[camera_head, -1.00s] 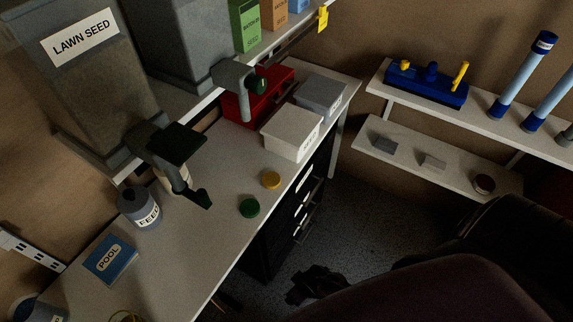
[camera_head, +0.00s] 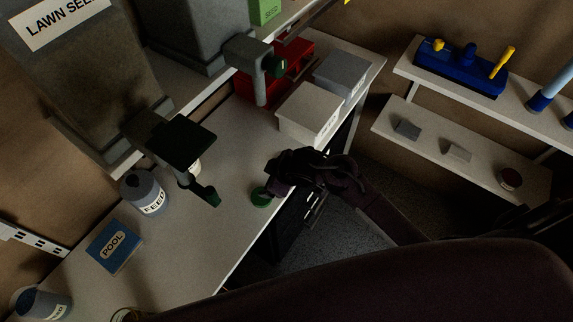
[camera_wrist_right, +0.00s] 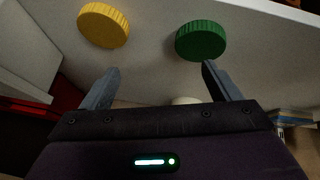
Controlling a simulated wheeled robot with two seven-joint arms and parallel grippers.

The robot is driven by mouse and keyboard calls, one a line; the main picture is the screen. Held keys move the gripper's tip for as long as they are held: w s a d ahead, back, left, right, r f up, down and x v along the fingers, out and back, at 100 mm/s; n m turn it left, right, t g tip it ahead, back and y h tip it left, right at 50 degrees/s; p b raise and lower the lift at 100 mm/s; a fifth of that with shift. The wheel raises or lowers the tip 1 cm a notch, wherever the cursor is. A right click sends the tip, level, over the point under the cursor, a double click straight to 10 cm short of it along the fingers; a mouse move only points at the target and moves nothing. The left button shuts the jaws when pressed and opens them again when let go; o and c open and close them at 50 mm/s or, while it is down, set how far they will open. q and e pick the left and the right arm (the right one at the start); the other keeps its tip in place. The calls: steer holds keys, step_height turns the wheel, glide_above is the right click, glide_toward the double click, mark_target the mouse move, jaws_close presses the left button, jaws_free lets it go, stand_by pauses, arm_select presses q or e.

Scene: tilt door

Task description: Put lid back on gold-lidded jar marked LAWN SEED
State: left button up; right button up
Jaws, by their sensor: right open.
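The gold lid (camera_wrist_right: 104,24) lies on the bench in the right wrist view, beside the green lid (camera_wrist_right: 201,41). In the head view the green lid (camera_head: 261,198) shows near the bench's front edge, and my right gripper (camera_head: 278,176) hides the gold lid. In the wrist view my right gripper (camera_wrist_right: 160,88) is open and empty, its fingers short of both lids. A pale jar (camera_head: 195,166) is mostly hidden under the dark spout of the LAWN SEED hopper (camera_head: 70,65); I cannot read its label. My left gripper is not in view.
The FEED jar (camera_head: 144,192) and blue POOL box (camera_head: 113,247) stand at left on the bench (camera_head: 195,260). A white bin (camera_head: 308,112), grey bin (camera_head: 341,74) and red box (camera_head: 290,62) stand behind my gripper. Another hopper spout (camera_head: 263,75) overhangs the bench.

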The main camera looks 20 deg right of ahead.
steer(key=w+n, duration=0.2)
steer(key=w+n+g+y, duration=0.1)
steer(key=w+n, duration=0.1)
steer(key=shift+w+d+r, duration=0.15)
steer(key=shift+w+d, duration=0.05)
steer(key=shift+w, duration=0.1)
steer(key=d+n+g, duration=0.1)
steer(key=d, duration=0.1)
steer(key=d+r+g, duration=0.1)
steer(key=d, duration=0.2)
steer(key=d+r+n+g, duration=0.1)
steer(key=d, duration=0.1)
steer(key=shift+w+d+r+n+g, duration=0.2)
steer(key=shift+w+d+n+g, duration=0.1)
steer(key=shift+w+d, duration=0.05)
steer(key=shift+s+d+r, duration=0.1)
steer(key=shift+d+r, duration=0.15)
steer(key=shift+d, duration=0.15)
steer(key=shift+f, duration=0.1)
steer(key=shift+x, duration=1.25)
steer(key=x, duration=0.5)
steer(key=shift+f, duration=0.15)
steer(key=shift+d, duration=0.1)
steer(key=shift+c, duration=0.4)
